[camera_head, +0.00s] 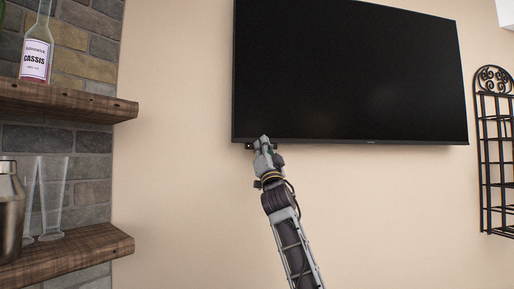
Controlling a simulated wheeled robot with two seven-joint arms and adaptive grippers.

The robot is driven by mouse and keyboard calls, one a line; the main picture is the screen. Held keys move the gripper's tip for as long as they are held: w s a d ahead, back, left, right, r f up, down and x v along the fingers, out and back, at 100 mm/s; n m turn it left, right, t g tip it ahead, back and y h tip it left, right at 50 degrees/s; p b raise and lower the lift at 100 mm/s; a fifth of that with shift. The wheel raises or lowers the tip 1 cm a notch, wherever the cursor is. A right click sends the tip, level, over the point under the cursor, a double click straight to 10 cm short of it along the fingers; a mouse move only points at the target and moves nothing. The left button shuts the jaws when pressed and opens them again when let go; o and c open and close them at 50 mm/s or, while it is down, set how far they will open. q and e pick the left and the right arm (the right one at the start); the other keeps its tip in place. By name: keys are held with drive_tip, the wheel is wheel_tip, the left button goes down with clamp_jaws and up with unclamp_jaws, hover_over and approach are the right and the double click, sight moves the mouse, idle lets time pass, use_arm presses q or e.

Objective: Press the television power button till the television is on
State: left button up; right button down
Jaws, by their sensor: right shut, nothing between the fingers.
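The television (350,72) hangs on the beige wall, and its screen is black. A small dark piece (249,146) shows under its lower left corner, just left of my gripper; I cannot tell whether it is the power button. My right gripper (265,142) is shut and empty, raised to the lower edge of the television near that corner. Its fingertips overlap the bottom edge in this view; I cannot tell whether they touch it. My left gripper is not in view.
Wooden shelves (75,98) on a brick wall stand at the left, with a Cassis bottle (36,45), glasses (52,200) and a metal shaker (10,212). A black iron rack (483,150) stands at the right. The wall below the television is clear.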

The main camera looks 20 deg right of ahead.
drive_tip(key=shift+w+d, duration=0.1)
drive_tip(key=shift+w, duration=0.6)
idle(1.6)
drive_tip(key=shift+s, duration=0.7)
drive_tip(key=shift+s, duration=0.15)
drive_tip(key=shift+s+a+b, duration=0.2)
drive_tip(key=shift+s+b, duration=0.05)
drive_tip(key=shift+s, duration=0.95)
drive_tip(key=shift+s+a+b, duration=0.15)
drive_tip(key=shift+s+b, duration=0.05)
drive_tip(key=shift+s, duration=0.95)
drive_tip(key=shift+f, duration=0.1)
